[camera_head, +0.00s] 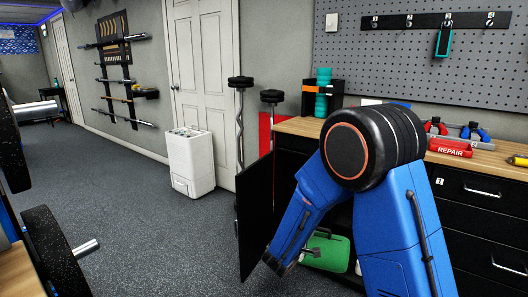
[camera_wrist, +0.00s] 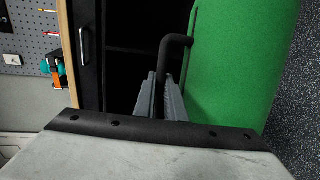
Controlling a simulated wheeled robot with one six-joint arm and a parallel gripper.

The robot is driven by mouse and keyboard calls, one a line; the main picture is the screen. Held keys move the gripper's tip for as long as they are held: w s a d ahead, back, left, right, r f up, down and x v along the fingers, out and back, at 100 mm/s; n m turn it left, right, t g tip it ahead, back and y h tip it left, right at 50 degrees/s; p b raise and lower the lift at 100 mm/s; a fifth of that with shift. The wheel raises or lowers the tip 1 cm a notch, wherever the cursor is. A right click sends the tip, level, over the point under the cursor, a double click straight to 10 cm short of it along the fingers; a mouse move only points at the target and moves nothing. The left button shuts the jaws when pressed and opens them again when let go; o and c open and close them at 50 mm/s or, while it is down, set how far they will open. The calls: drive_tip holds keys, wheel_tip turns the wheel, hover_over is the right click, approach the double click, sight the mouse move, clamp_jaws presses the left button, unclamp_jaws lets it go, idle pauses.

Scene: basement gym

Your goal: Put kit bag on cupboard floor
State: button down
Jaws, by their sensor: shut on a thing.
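The green kit bag (camera_head: 328,251) shows low at the open cupboard, partly hidden by my blue arm. In the wrist view the bag (camera_wrist: 245,65) fills the upper right, with its dark handle (camera_wrist: 172,48) reaching to my fingers. My gripper (camera_wrist: 162,98) is shut on the handle. In the head view the gripper end is low, just left of the bag. The cupboard's dark interior (camera_wrist: 132,45) shows left of the bag in the wrist view. The black cupboard door (camera_head: 255,220) stands open. I cannot tell whether the bag rests on the cupboard floor.
The wooden worktop (camera_head: 300,127) runs above the cupboard, with black drawers (camera_head: 490,205) at the right. A red repair box (camera_head: 460,147) lies on top. A white bin (camera_head: 190,162) stands by the door at the back. Open grey floor (camera_head: 150,230) lies left of the cupboard door.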

drive_tip(key=w+d+f, duration=0.1)
drive_tip(key=d, duration=0.1)
drive_tip(key=w+d+f+n+t+y, duration=0.1)
drive_tip(key=w+d+f, duration=0.1)
drive_tip(key=w+d+f+y, duration=0.1)
drive_tip(key=w+d, duration=0.1)
drive_tip(key=shift+w+f+n, duration=0.1)
drive_tip(key=shift+f+n, duration=0.25)
drive_tip(key=shift+n, duration=0.05)
drive_tip(key=w+d+f+n+t+y, duration=0.1)
drive_tip(key=w+d+f+y, duration=0.1)
drive_tip(key=d+f, duration=0.2)
drive_tip(key=shift+d+f+n, duration=0.2)
drive_tip(key=shift+f+n, duration=0.1)
drive_tip(key=shift+f, duration=0.1)
drive_tip(key=shift+w, duration=0.15)
